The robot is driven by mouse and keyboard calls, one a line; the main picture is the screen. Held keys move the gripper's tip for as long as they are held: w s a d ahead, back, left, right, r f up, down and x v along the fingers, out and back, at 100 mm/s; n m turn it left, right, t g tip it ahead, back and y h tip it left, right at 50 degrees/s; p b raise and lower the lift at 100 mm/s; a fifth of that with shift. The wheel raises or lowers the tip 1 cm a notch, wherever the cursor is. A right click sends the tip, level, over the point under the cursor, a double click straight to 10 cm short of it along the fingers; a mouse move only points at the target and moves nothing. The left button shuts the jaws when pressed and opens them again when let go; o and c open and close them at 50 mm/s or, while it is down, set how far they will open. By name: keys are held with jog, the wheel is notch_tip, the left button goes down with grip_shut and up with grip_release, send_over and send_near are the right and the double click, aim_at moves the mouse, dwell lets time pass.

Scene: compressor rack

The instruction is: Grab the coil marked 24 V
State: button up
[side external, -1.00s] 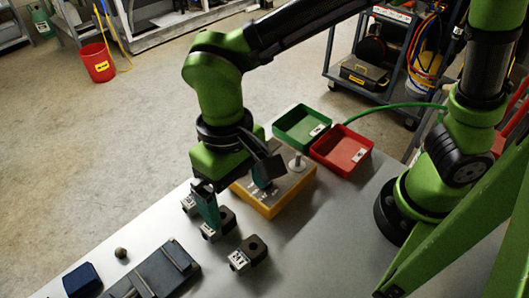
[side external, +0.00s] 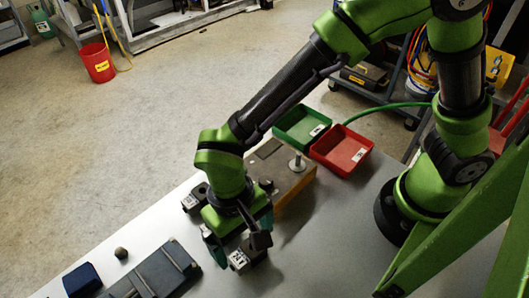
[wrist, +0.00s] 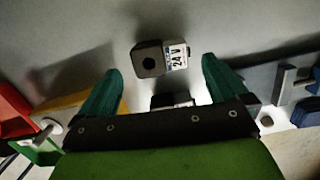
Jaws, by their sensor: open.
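The coil marked 24 V (wrist: 150,60) is a black block with a round hole and a white end label reading "24 V". In the wrist view it lies on the table between and slightly beyond my fingertips. My gripper (wrist: 160,67) is open, one teal finger to each side, not visibly touching it. In the side view my gripper (side external: 238,243) is low over this coil (side external: 240,261), whose body is partly covered. A second coil (wrist: 172,100) is mostly hidden behind my gripper's edge in the wrist view. Another coil (side external: 193,200) lies farther back; its label is unreadable.
A yellow block (side external: 293,190) with a metal post stands behind my gripper. A red tray (side external: 343,168) and a green tray (side external: 285,137) lie beyond. Table right of the coil is clear.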

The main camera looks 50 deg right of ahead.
aim_at(246, 251)
jog(key=f, duration=0.4)
jog(key=shift+s+a+f, duration=0.2)
jog(key=shift+s+f, duration=0.15)
jog(key=shift+s, duration=0.05)
jog(key=c, duration=1)
jog(key=shift+r, duration=0.15)
